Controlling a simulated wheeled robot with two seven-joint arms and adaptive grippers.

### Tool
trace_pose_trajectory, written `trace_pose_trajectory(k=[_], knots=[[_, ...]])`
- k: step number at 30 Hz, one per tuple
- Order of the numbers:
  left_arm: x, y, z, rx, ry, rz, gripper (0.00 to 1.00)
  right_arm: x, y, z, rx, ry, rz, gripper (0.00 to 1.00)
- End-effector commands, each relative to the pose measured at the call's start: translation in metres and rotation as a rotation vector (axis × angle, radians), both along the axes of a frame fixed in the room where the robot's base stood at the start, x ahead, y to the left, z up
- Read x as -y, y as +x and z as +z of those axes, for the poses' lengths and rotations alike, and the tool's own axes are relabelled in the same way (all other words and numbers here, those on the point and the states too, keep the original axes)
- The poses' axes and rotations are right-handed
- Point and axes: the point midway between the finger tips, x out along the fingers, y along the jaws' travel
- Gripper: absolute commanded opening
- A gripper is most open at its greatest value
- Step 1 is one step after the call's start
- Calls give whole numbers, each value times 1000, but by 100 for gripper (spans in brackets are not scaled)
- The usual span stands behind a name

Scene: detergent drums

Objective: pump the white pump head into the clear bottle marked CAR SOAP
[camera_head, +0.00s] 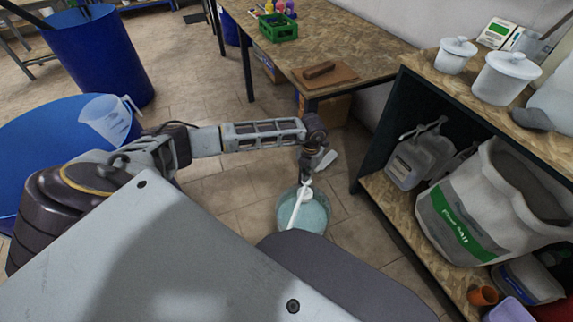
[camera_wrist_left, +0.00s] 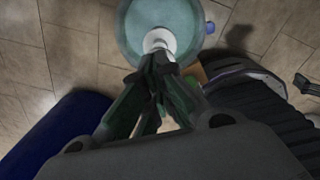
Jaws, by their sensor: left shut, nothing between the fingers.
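The white pump head (camera_head: 299,204) shows in the head view over a round drum of teal liquid (camera_head: 318,214) on the floor. In the left wrist view the pump head (camera_wrist_left: 160,39) is a white round shape over the teal drum (camera_wrist_left: 130,32). My left gripper (camera_head: 307,180) is shut with nothing between its fingers. Its fingertips are right at the pump head's top in both views; I cannot tell whether they touch it. I cannot make out the clear bottle marked CAR SOAP in either view. My right gripper is not in view.
A shelf at the right holds a large salt sack (camera_head: 470,205), a clear jug (camera_head: 418,160) and white lidded pots (camera_head: 506,76). A wooden table (camera_head: 362,42) stands behind. Blue drums (camera_head: 92,60) stand at the left. A small blue piece (camera_wrist_left: 210,27) shows beside the teal drum.

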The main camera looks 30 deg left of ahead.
Motion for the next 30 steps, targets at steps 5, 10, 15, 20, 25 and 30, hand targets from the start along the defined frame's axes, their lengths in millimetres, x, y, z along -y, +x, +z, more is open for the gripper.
trace_pose_trajectory(k=[5,10,15,20,25,30], knots=[[0,0,0,0,0,0,0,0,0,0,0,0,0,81],[0,0,0,0,0,0,0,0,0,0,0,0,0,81],[0,0,-4,0,0,0,0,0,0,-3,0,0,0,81],[0,0,-10,-1,0,0,0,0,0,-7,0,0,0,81],[0,0,-17,-1,0,0,0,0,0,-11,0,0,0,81],[0,0,-23,0,0,0,0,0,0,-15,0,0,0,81]])
